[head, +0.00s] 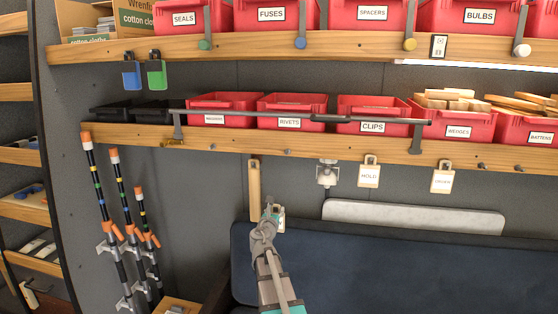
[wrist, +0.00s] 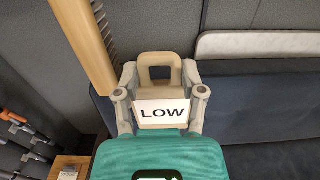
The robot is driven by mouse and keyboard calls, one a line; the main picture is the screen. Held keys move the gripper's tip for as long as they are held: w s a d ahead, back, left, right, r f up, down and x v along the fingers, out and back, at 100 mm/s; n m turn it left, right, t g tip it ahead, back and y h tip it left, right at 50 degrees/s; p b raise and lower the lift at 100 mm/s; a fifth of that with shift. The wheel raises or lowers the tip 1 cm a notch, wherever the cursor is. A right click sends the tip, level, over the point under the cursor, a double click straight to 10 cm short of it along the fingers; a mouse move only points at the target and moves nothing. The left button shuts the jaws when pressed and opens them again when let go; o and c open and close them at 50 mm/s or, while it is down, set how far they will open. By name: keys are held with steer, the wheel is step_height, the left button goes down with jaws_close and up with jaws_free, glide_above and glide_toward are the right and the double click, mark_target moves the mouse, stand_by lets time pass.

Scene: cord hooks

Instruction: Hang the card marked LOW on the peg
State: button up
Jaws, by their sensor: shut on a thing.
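The card marked LOW (wrist: 162,114) is a tan tag with a white label and a square hole in its top loop. My gripper (wrist: 159,92) is shut on its sides, with the loop standing clear beyond the fingers. In the head view my gripper (head: 272,213) holds the card (head: 280,222) below the shelf edge, just right of a hanging wooden brush (head: 254,190). Bare pegs stick out of the shelf's front edge, one left of the brush (head: 204,150) and others at the right (head: 482,166). I cannot tell which peg is meant.
A card that seems to read MOLD (head: 369,174) and another card (head: 443,178) hang to the right. A white fixture (head: 327,173) hangs nearer. Red bins line the shelf (head: 330,140). A dark padded seat (head: 400,265) lies below. Banded poles (head: 120,215) stand left.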

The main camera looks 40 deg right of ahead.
steer(key=p, duration=2.1)
glide_toward(287, 153)
steer(key=shift+w+d+r, duration=0.25)
steer(key=shift+w+d, duration=0.35)
steer(key=shift+w, duration=0.05)
steer(key=shift+w+d+f, duration=0.1)
steer(key=shift+w+d, duration=0.1)
steer(key=shift+d, duration=0.05)
steer(key=shift+f+x, duration=0.15)
steer(key=shift+x, duration=1.65)
steer(key=shift+f+x, duration=0.15)
steer(key=shift+x, duration=1.7)
steer(key=shift+w+d+f+b, duration=0.3)
steer(key=shift+d+b, duration=0.05)
steer(key=shift+b, duration=0.2)
steer(key=shift+d, duration=0.1)
steer(key=o, duration=1.2)
